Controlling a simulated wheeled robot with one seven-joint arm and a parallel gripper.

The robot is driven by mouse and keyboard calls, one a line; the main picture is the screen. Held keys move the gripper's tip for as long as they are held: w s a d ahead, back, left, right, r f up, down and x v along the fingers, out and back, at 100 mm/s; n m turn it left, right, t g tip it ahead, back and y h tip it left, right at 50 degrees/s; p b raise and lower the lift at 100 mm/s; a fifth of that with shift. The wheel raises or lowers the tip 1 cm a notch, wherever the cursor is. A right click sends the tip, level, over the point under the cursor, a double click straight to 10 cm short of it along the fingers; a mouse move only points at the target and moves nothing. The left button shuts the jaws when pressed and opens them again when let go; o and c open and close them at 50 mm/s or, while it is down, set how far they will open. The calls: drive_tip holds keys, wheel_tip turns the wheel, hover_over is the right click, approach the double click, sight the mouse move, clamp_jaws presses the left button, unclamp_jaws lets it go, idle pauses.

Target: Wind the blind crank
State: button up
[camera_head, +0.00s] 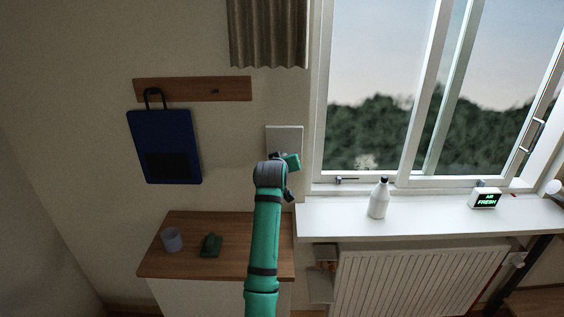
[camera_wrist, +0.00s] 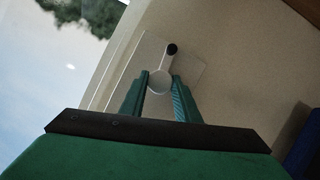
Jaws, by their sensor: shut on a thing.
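The blind crank's white plate (camera_head: 284,137) is fixed to the wall left of the window in the head view. In the wrist view the crank's round white part (camera_wrist: 159,81) sits in front of the plate (camera_wrist: 192,70), with a short arm ending in a black knob (camera_wrist: 172,49). My gripper (camera_wrist: 160,88) has its two green fingers on either side of the round white part and is shut on it. In the head view my arm hides the crank and most of my gripper (camera_head: 291,162).
A white bottle (camera_head: 379,198) and a small display (camera_head: 485,199) stand on the windowsill (camera_head: 330,213). A radiator (camera_head: 415,280) is below. A wooden cabinet top (camera_head: 225,228) holds a cup (camera_head: 171,239) and a green item (camera_head: 211,245). A blue bag (camera_head: 165,145) hangs left.

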drive_tip(key=shift+d+f, duration=0.15)
drive_tip(key=shift+f, duration=0.15)
drive_tip(key=o, duration=1)
drive_tip(key=shift+o, duration=0.2)
drive_tip(key=shift+r, duration=0.1)
drive_tip(key=shift+a+r, duration=0.1)
drive_tip(key=shift+a, duration=0.1)
drive_tip(key=v, duration=1)
drive_tip(key=shift+s, duration=0.35)
drive_tip(key=shift+d, duration=0.1)
